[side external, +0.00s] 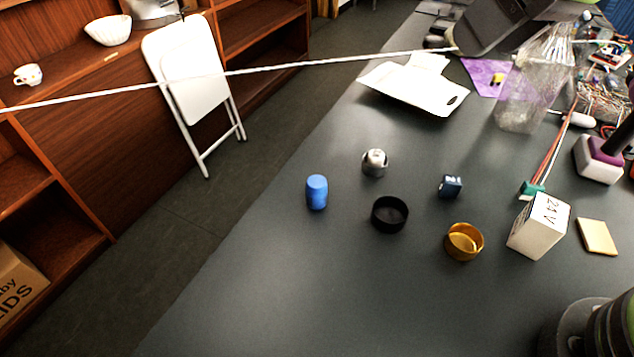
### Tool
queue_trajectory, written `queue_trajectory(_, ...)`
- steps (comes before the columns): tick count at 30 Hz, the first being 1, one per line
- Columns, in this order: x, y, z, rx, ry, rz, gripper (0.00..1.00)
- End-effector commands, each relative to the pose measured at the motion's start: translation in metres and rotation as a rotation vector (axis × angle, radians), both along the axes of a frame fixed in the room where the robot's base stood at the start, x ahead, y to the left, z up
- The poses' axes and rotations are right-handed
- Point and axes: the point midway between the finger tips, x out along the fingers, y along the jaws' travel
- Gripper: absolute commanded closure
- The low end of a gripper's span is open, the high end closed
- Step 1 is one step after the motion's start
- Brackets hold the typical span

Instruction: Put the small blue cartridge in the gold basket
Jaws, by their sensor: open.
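A blue cylinder (317,192), which looks like the small blue cartridge, stands upright on the grey table near its left edge. The gold basket (464,242) is a shallow round cup, open at the top, to the right of and nearer than the cylinder. It looks empty. The two stand apart, with a black round cup (390,214) between them. My gripper is not in view.
A silver-topped part (375,163) and a small dark blue block (450,186) stand behind the cups. A white box (539,225) is close to the basket's right, with a yellow pad (597,237) beyond. The front left tabletop is clear.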

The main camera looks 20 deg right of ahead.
Motion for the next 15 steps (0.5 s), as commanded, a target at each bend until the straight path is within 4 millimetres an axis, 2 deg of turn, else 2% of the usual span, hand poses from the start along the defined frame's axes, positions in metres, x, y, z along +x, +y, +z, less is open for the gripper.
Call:
queue_trajectory(1, 0.014, 0.015, -0.016, -0.024, 0.012, 0.062, 0.36)
queue_trajectory(3, 0.031, 0.034, -0.037, -0.055, 0.013, 0.147, 0.36)
queue_trajectory(6, 0.05, 0.061, -0.071, -0.097, 0.012, 0.262, 0.36)
queue_trajectory(12, 0.066, 0.102, -0.132, -0.163, 0.006, 0.439, 0.36)
queue_trajectory(15, 0.068, 0.112, -0.151, -0.18, 0.004, 0.486, 0.36)
